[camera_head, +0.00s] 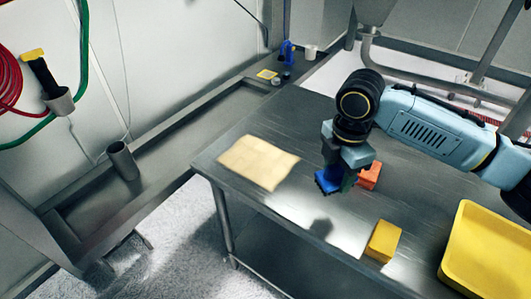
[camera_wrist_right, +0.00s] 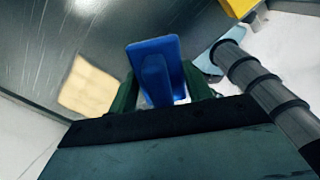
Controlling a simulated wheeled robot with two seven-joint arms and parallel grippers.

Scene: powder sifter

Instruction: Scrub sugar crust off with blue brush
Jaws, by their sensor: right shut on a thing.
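A blue brush (camera_head: 327,180) is in my right gripper (camera_head: 345,180), which is shut on it above the metal table. In the right wrist view the brush (camera_wrist_right: 157,72) stands between the two green fingers of my right gripper (camera_wrist_right: 155,98). The pale cream patch (camera_head: 259,162), which looks like the sugar crust, lies flat at the left end of the table. It also shows in the right wrist view (camera_wrist_right: 89,87), left of the brush. The brush is apart from the patch, to its right. My left gripper is not in view.
An orange-red block-like object (camera_head: 370,176) lies on the table (camera_head: 300,125) just right of my right gripper. A yellow block (camera_head: 383,241) sits near the front edge, and a yellow tray (camera_head: 490,255) is at the right. Bare tabletop separates the patch from the yellow block.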

